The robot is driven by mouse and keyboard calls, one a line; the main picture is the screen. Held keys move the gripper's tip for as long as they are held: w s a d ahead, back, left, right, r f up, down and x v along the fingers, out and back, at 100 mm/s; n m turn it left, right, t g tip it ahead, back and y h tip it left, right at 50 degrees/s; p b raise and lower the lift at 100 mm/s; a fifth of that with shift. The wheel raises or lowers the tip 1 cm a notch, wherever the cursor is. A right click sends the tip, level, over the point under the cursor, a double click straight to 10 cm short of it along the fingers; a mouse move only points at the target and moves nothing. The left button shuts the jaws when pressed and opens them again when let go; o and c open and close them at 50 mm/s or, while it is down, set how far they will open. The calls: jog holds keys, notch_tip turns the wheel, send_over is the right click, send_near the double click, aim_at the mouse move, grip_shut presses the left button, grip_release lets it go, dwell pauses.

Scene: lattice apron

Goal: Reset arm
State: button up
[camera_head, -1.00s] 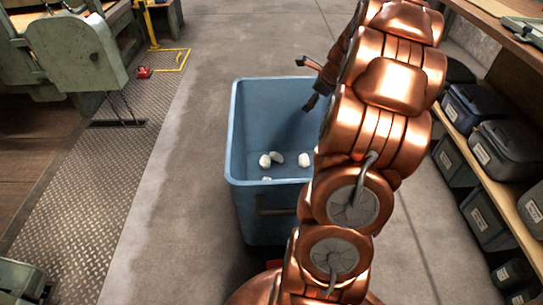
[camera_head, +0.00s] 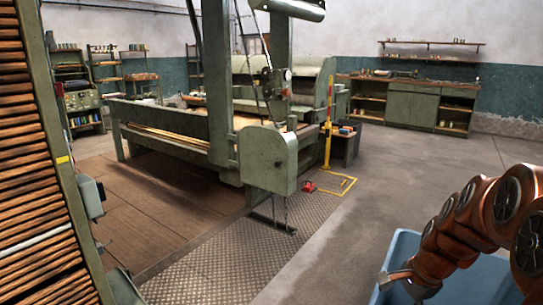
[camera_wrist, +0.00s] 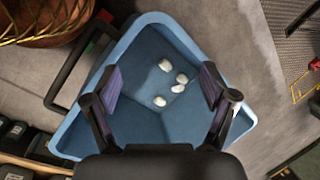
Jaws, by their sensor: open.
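My gripper (camera_wrist: 160,97) is open and empty in the wrist view, with its two dark fingers well apart. It hangs above a blue bin (camera_wrist: 118,48), whose inside shows between and beyond the fingers. Several small white lumps (camera_wrist: 164,65) lie on the bin floor, apart from the fingers. In the head view my copper arm comes in from the lower right, and my gripper (camera_head: 405,283) is at its left end over the bin (camera_head: 399,248). The bin is cut off by the bottom edge there, and its contents are hidden.
A large green machine (camera_head: 268,160) stands on a wooden floor at left-centre, with a tread-plate strip (camera_head: 235,250) beside it. A slatted rack (camera_head: 30,170) fills the left edge. A workbench (camera_head: 412,103) lines the back wall. The concrete floor (camera_head: 400,170) between is clear.

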jog(key=s+a+n+g+h, duration=0.1)
jog(key=s+a+n+g, duration=0.1)
jog(key=s+a+n, duration=0.75)
jog(key=s+a+n+g+h, duration=0.1)
jog(key=s+a+n+g, duration=0.25)
jog(key=s+n, duration=0.6)
jog(key=s+r+m+t+p, duration=0.1)
jog(key=s+r+p, duration=0.3)
jog(key=r+p, duration=1.8)
jog(key=shift+s+a+r+m, duration=0.2)
jog(key=shift+a+r+m, duration=0.2)
jog(key=shift+m, duration=0.4)
jog(key=shift+c, duration=0.2)
